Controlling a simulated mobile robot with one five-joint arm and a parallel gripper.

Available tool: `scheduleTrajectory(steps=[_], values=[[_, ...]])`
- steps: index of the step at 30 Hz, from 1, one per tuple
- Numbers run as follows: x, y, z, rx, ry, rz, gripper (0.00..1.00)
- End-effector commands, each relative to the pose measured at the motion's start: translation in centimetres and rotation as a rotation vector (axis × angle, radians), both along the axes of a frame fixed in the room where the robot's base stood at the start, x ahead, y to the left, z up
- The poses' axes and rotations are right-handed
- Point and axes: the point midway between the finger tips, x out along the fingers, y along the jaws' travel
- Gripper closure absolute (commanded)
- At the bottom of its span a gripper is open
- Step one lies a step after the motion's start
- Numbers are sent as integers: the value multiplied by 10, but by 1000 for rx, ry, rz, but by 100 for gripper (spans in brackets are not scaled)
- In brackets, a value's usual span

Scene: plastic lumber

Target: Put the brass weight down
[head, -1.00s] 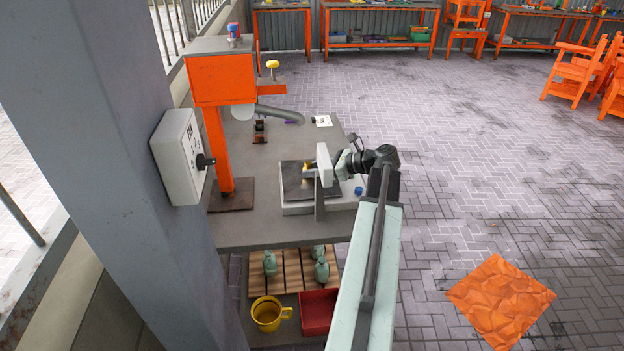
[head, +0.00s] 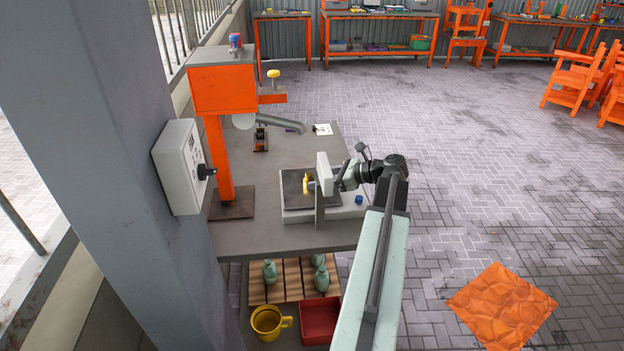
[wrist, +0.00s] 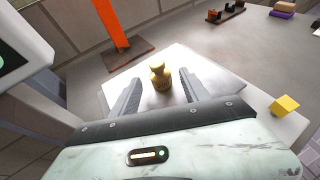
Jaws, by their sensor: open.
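The brass weight (wrist: 160,78) stands upright on the light plate (wrist: 203,72) of a low scale-like device. It is small, with a narrow neck and a knob on top. My gripper (wrist: 160,76) is open, with one finger on each side of the weight and a visible gap to both. In the head view the weight (head: 306,183) shows at the left of my gripper (head: 312,186), over the dark top of the device (head: 291,205). My gripper hides part of the device there.
The device stands on a grey bench (head: 270,236). An orange drill-press-like stand (head: 218,160) rises at left. A yellow cube (wrist: 285,105) lies to the right in the wrist view. Below the bench are a yellow mug (head: 266,321) and a red bin (head: 315,321).

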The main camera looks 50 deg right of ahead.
Motion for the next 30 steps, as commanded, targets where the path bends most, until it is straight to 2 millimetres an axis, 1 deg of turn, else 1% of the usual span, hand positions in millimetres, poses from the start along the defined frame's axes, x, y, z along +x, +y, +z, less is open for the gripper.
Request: scheduleTrajectory(steps=[1, 6, 9, 12, 17, 30], values=[[-12, -6, 11, 1, 0, -4, 46], [-49, -21, 27, 0, 0, -3, 46], [-66, -28, 34, 1, 0, -4, 46], [-77, -33, 37, 0, 0, -2, 46], [-83, -35, 38, 0, 0, 0, 46], [-83, -35, 37, 0, 0, -1, 46]])
